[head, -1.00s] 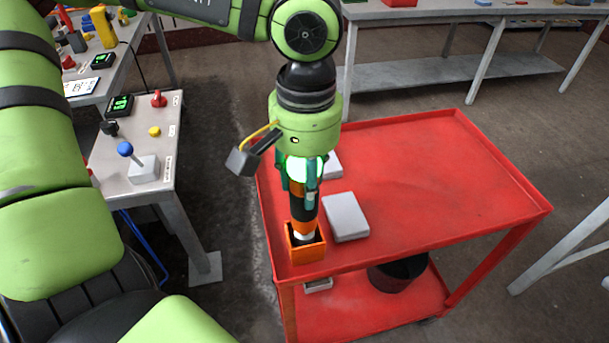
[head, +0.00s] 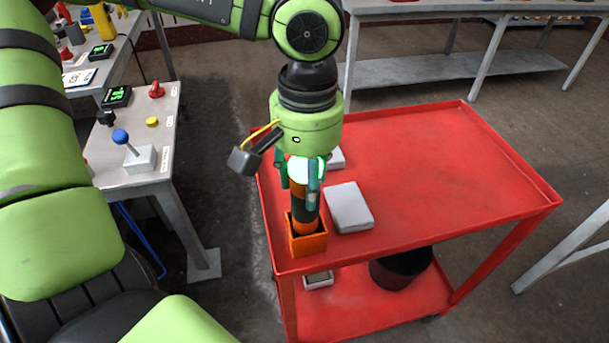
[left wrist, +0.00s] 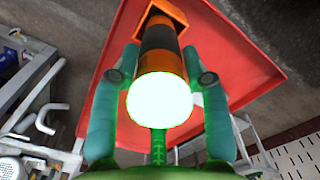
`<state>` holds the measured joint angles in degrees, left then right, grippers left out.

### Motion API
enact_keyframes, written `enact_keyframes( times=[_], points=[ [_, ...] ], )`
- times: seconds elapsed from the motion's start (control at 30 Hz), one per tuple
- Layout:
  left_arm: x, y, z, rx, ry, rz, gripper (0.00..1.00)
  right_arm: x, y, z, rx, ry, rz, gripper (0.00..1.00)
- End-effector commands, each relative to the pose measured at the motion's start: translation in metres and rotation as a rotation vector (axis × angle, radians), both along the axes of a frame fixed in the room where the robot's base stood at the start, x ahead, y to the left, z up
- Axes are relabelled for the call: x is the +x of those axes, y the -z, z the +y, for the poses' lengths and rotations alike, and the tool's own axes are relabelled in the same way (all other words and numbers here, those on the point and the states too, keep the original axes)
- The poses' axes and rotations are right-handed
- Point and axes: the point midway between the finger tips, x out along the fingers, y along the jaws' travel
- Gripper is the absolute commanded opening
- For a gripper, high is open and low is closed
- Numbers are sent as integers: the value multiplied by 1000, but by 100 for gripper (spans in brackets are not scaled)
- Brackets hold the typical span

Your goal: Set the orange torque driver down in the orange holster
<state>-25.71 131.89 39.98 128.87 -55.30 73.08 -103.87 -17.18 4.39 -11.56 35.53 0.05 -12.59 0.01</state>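The orange torque driver (head: 305,208), orange and black with a bright white top, stands upright with its lower end inside the orange holster (head: 308,244). The holster is a square open box at the front left corner of the red cart. My left gripper (head: 298,180) points down around the driver's upper part. In the left wrist view, the open fingers (left wrist: 162,62) stand on both sides of the driver (left wrist: 160,60), with narrow gaps. The holster (left wrist: 170,12) shows at the top there, partly hidden by the driver. My right gripper is not in view.
The red cart (head: 430,180) has a clear right side. A grey box (head: 348,207) lies just right of the holster, and another (head: 336,158) is behind it. A grey control table (head: 150,180) with a blue-knobbed joystick (head: 121,137) stands to the left.

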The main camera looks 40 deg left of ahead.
Motion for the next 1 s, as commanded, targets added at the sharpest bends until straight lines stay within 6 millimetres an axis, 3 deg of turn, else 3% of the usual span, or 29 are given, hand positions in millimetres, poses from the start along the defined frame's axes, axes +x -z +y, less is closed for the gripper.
enact_keyframes(
  times=[0.43, 0.8, 1.0],
  points=[
    [0, -4, 0, 0, -1, 0, 67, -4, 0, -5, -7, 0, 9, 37],
    [2, -57, 0, -1, -1, -5, 67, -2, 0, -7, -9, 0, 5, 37],
    [1, -76, 1, 0, -1, -1, 67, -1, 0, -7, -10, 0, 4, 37]
  ],
)
